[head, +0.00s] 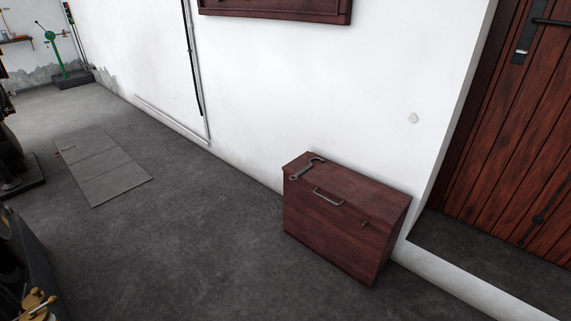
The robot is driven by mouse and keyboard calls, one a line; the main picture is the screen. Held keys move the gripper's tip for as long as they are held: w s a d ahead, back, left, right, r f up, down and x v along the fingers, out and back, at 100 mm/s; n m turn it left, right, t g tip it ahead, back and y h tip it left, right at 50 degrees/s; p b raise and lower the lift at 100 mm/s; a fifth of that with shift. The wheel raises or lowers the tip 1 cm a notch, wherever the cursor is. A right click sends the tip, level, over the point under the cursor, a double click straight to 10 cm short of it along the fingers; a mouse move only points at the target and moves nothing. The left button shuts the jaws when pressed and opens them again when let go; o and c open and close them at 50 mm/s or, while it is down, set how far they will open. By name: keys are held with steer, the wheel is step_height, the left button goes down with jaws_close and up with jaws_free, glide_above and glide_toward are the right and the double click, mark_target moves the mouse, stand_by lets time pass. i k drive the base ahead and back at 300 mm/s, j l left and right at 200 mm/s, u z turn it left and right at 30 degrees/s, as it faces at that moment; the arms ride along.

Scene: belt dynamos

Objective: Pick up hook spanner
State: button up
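The hook spanner (305,170) is a grey metal tool with a curved hook at one end. It lies flat on the top of a dark red-brown wooden chest (334,233), near the top's left end. The chest stands on the floor against the white wall. It has a metal handle on its front, below the spanner, and a small latch to the right. My gripper is not in view, and nothing covers the spanner.
The grey floor (190,235) in front and left of the chest is clear. A flat panelled plate (100,166) lies on the floor at left. Dark machinery (12,160) lines the left edge. A wooden door (525,130) with a raised sill is at right.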

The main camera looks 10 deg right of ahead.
mark_target(303, 170)
steer(key=i+j+z, duration=0.1)
steer(key=i, duration=0.35)
steer(key=i+j, duration=0.25)
steer(key=i, duration=0.25)
steer(key=i+j, duration=0.25)
steer(key=i, duration=0.25)
steer(key=i+j, duration=0.25)
steer(key=i, duration=0.25)
steer(key=i+j, duration=0.25)
steer(key=i, duration=0.25)
steer(key=i+j, duration=0.25)
steer(key=i, duration=0.25)
steer(key=i+j+u, duration=0.1)
steer(key=i+j, duration=0.15)
steer(key=i, duration=0.25)
